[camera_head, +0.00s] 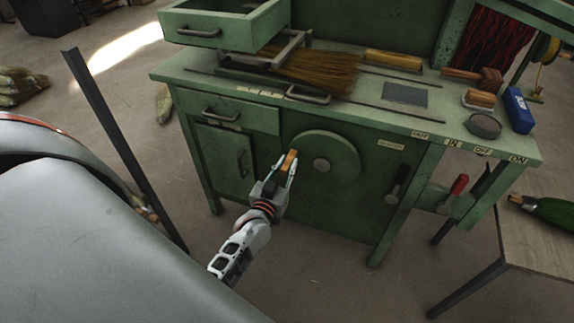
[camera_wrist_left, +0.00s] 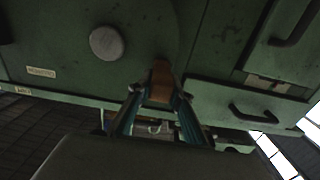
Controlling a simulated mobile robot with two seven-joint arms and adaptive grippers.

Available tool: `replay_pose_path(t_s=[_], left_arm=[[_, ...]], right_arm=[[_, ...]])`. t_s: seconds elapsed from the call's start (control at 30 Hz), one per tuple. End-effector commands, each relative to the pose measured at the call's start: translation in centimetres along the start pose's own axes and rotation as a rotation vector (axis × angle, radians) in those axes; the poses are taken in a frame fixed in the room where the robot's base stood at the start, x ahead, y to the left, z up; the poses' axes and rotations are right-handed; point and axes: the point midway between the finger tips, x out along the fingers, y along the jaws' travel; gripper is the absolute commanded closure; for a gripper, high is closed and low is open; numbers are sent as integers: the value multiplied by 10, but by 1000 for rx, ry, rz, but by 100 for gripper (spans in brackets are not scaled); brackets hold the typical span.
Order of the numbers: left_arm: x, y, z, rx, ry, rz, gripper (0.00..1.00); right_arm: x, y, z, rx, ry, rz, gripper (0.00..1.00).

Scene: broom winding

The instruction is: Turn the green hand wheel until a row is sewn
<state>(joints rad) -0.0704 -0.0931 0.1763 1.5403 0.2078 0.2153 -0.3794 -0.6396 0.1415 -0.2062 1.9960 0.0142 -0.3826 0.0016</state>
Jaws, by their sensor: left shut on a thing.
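The green hand wheel (camera_head: 333,158) is a round disc with a grey hub on the front of the green machine. Its wooden handle (camera_head: 290,160) sticks out at the wheel's left side. My left gripper (camera_head: 286,168) is shut on that handle, one finger on each side. The left wrist view shows the handle (camera_wrist_left: 161,82) between the fingers, with the grey hub (camera_wrist_left: 106,43) beside it. A bundle of brown bristles (camera_head: 318,72) lies in a metal clamp on the machine's top. My right gripper is not in view.
An open drawer (camera_head: 222,27) juts out at the top left. A black lever (camera_head: 397,185) and a red-handled lever (camera_head: 457,187) are right of the wheel. A blue box (camera_head: 517,110) stands on the top. A wooden table (camera_head: 535,243) with a green bottle is at the right.

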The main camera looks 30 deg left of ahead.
Motion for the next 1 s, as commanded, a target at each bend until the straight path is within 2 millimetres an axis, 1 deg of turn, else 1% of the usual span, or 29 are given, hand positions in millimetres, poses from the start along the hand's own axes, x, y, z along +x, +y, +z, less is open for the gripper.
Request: replay_pose_path(t_s=[0.17, 0.37, 0.67, 1.0], left_arm=[[0, -1, 3, -31, 0, 0, 100], [0, -3, 14, -126, -2, -1, 100], [-1, -4, 43, -381, -7, -1, 100], [-1, 5, 76, -703, -8, -2, 100]], right_arm=[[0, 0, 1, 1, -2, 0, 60], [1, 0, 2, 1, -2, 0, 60], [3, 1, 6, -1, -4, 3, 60], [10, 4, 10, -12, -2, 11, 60]])
